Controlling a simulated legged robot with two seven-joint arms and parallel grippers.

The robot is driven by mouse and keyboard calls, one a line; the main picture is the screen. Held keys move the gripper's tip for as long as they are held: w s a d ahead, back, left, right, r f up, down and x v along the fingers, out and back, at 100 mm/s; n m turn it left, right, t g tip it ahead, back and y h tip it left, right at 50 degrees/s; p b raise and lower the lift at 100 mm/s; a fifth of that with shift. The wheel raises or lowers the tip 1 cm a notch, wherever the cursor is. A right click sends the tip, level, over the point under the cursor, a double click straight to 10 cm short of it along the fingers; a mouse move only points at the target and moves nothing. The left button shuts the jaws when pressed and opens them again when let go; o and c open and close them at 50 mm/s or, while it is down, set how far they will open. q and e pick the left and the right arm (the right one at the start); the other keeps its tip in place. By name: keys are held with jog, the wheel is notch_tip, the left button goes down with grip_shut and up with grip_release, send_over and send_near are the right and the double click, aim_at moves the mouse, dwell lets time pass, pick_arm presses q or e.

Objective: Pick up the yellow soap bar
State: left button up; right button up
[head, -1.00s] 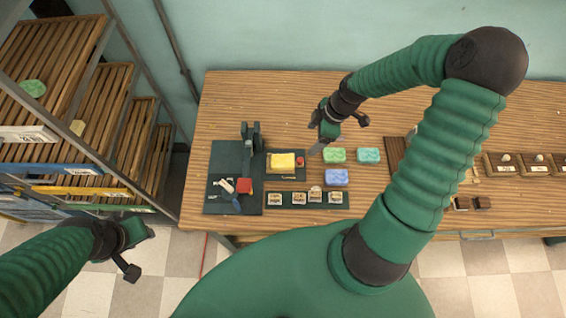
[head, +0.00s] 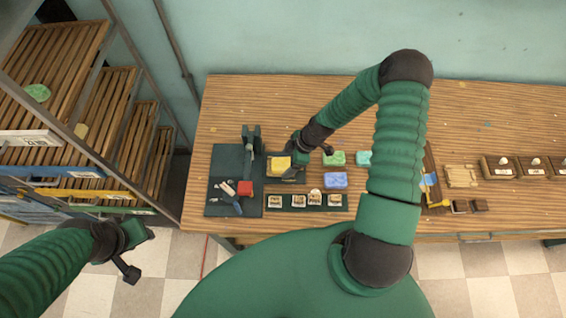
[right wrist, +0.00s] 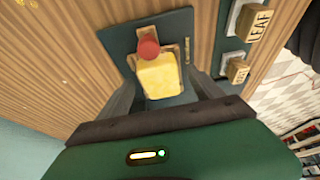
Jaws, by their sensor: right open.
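The yellow soap bar (head: 278,167) lies on a small dark mat (head: 283,182) on the wooden table. In the right wrist view the soap bar (right wrist: 160,78) sits between my right gripper's fingers, near their tips. My right gripper (head: 290,169) is open and over the right side of the soap in the head view; it also shows in the right wrist view (right wrist: 163,90). I cannot tell whether the fingers touch the soap. My left gripper (head: 137,250) hangs empty at the lower left, off the table.
A red round knob (right wrist: 148,49) stands right beside the soap. Green (head: 334,158), teal (head: 363,158) and blue (head: 335,180) bars lie to the right. Label blocks (head: 298,200) line the front. A dark press (head: 251,140) stands left. A slatted rack (head: 100,110) is at far left.

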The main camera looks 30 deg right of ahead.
jog(key=shift+w+a+f, duration=0.15)
jog(key=shift+f, duration=0.3)
